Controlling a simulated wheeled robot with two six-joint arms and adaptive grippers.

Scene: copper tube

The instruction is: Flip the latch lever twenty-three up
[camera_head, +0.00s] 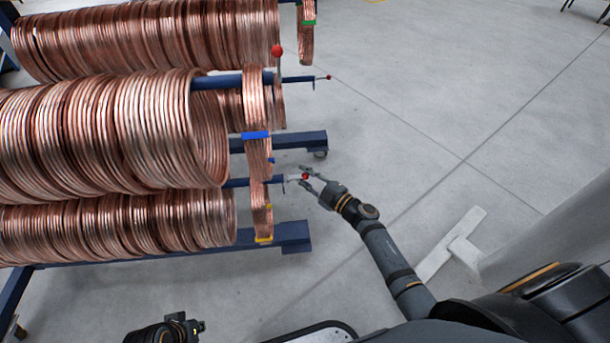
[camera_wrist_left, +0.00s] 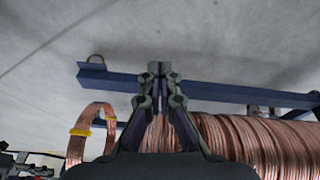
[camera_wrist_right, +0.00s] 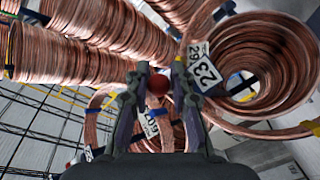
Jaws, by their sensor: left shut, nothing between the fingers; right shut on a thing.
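My right gripper (camera_head: 308,178) is at the end of a blue bar of the copper tube rack, around a small red knob (camera_head: 305,176) of a latch lever. In the right wrist view the right gripper (camera_wrist_right: 157,82) is shut on this red knob (camera_wrist_right: 158,85). A white tag reading 23 (camera_wrist_right: 206,73) shows just right of the fingers, by a large copper coil. The lever's arm is mostly hidden behind the knob and fingers. My left gripper (camera_head: 192,326) is low at the picture's bottom; in the left wrist view its fingers (camera_wrist_left: 160,70) are shut and empty.
Several copper coils (camera_head: 110,130) hang on the blue rack. Another red knob (camera_head: 277,51) stands upright above a bar, and a further one (camera_head: 328,77) sits at a bar's end. A blue base beam (camera_head: 275,238) juts out below.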

